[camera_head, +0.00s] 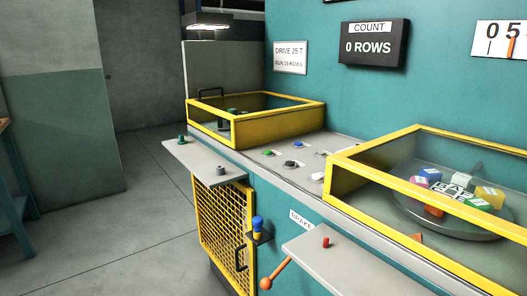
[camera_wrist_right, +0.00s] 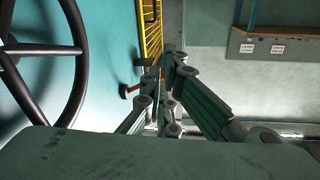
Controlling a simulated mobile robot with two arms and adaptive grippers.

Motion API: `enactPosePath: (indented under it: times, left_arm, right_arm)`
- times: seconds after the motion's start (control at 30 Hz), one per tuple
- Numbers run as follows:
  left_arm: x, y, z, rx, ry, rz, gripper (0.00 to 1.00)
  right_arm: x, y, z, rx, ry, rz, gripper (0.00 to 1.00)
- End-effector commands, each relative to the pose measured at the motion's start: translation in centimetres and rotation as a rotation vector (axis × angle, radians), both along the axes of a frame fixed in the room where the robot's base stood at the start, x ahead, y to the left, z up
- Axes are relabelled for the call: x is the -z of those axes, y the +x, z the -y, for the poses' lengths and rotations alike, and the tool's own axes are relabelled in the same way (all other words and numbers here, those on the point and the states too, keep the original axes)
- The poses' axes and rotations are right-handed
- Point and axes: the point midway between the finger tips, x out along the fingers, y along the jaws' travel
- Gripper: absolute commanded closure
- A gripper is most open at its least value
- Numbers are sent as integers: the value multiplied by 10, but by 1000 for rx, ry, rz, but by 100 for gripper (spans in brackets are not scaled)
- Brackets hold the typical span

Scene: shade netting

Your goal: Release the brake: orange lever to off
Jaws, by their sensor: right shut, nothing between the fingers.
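The orange lever (camera_head: 274,274) shows at the bottom of the head view, below the white BRAKE label (camera_head: 301,221). It slants down to the left and ends in an orange ball; its upper end lies by the grey shelf edge. In the right wrist view a small orange bar (camera_wrist_right: 133,88) shows left of the fingers; I cannot tell for sure that it is the lever. My right gripper (camera_wrist_right: 168,52) is shut and empty in the wrist view, its fingers together. I cannot tell whether it touches anything. No off mark is readable. My left gripper is not in view.
A yellow mesh gate (camera_head: 222,225) with a black handle and a blue-topped knob (camera_head: 258,224) are nearby. A dark handwheel (camera_wrist_right: 80,50) fills the wrist view's left. Floor at left is clear.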

Motion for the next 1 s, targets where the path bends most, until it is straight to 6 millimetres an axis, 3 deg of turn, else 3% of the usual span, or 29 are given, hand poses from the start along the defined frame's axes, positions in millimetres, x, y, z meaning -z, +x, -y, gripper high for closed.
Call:
enactPosePath:
  times: [0.17, 0.3, 0.4, 0.6, 0.8, 1.0]
  left_arm:
    - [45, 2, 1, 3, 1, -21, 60]
    - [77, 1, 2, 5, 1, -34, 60]
    - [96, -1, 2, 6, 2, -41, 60]
    - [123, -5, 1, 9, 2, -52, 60]
    - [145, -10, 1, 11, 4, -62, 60]
    - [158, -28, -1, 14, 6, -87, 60]
  right_arm:
    - [88, -16, 11, 48, -201, -317, 100]
    - [150, -50, 34, 88, -343, -582, 100]
    - [182, -79, 50, 110, -421, -745, 100]
    - [221, -137, 78, 142, -524, -1009, 100]
    - [240, -196, 99, 165, -596, -1241, 100]
    - [254, -210, 101, 154, -605, -1252, 100]
